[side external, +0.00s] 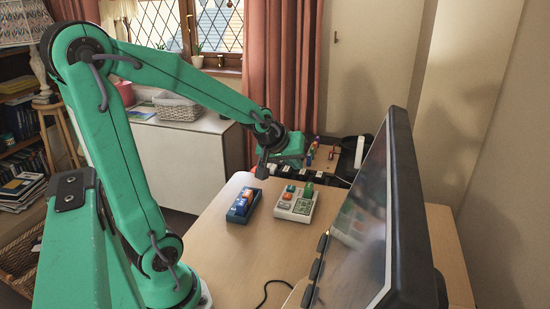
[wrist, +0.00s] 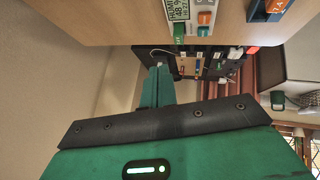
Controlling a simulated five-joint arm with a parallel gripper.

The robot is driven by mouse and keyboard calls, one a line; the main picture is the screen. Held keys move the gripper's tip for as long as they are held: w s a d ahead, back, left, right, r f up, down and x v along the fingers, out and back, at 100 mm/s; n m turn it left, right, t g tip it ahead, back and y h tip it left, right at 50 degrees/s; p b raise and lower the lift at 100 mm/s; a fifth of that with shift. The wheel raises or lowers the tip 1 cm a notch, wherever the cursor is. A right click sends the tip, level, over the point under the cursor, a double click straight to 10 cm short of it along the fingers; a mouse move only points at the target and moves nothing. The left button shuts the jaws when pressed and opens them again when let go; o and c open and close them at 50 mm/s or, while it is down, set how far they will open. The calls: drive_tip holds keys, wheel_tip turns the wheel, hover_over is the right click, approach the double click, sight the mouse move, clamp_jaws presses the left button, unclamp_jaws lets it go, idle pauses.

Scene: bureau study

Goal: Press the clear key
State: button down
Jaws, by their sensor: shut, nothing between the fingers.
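A pale keypad device (side external: 297,217) lies on the wooden desk, with orange and green keys and a greenish panel. In the wrist view it shows at the top edge, partly cut off, with a display (wrist: 178,9), an orange key (wrist: 205,18) and a green key (wrist: 203,31). I cannot read which key is the clear key. My gripper (side external: 262,170) is shut and empty, above the desk's far side, up and left of the device and apart from it. It also shows in the wrist view (wrist: 158,72).
A blue tray (side external: 237,217) holding orange and blue items lies just left of the device. A large monitor (side external: 365,220) stands at the right. A cable (side external: 268,290) lies near the front. The desk's left front (side external: 225,265) is clear.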

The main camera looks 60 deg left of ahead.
sight(286, 197)
drive_tip(key=w+a+f+n+y, duration=0.2)
drive_tip(key=a+f+n, duration=0.3)
drive_tip(key=a, duration=0.5)
drive_tip(key=shift+w+f, duration=0.3)
drive_tip(key=shift+w, duration=0.3)
drive_tip(key=shift+f, duration=0.15)
drive_tip(key=shift+f, duration=4.3)
drive_tip(key=shift+d+f, duration=0.1)
drive_tip(key=shift+f, duration=0.85)
drive_tip(key=shift+r, duration=0.95)
drive_tip(key=shift+r, duration=0.1)
